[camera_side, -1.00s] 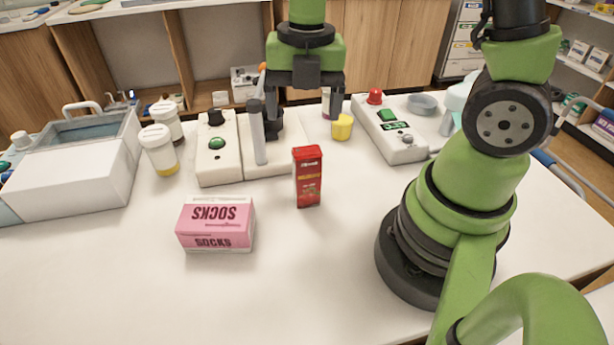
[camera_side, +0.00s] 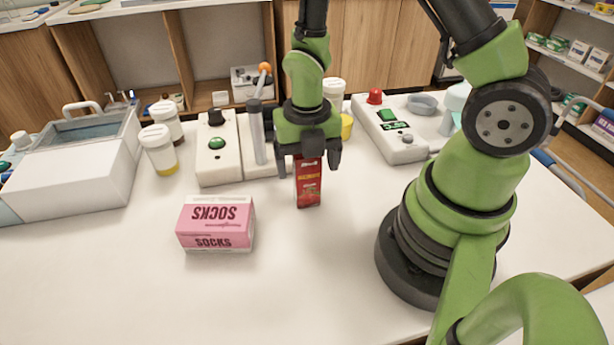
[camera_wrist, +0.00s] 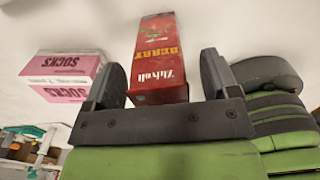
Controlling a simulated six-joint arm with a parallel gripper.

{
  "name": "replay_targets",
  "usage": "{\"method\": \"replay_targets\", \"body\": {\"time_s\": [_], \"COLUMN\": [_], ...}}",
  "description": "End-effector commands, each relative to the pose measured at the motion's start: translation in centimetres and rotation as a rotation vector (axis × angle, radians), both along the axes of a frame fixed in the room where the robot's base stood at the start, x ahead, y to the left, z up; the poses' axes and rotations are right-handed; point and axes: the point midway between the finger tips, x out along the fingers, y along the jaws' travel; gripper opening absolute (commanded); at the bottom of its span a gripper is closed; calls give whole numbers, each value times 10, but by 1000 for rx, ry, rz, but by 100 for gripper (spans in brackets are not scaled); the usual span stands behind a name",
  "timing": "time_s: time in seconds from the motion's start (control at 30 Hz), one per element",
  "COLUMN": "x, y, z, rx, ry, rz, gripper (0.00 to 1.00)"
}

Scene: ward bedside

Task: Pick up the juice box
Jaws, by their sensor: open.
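The red juice box (camera_side: 308,184) stands upright on the white table in the side view, its top hidden behind my gripper. My gripper (camera_side: 308,168) is open, its fingers hanging to the left and right of the box's upper part. In the wrist view the juice box (camera_wrist: 160,55) lies ahead of the gap between the open fingers of my gripper (camera_wrist: 158,75), with the near end of the box between the fingertips. No contact between fingers and box is clear.
A pink and white socks box (camera_side: 216,223) sits to the front left; it also shows in the wrist view (camera_wrist: 65,75). The front table is clear.

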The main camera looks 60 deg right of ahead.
Motion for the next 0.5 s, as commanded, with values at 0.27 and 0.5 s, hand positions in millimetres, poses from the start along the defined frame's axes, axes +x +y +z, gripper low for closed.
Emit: {"method": "replay_targets", "body": {"time_s": [0.27, 0.5], "x": [0, 0], "y": [0, 0], "z": [-5, -5], "rx": [0, 0], "ry": [-1, -1], "rz": [0, 0], "gripper": [81, 35]}}
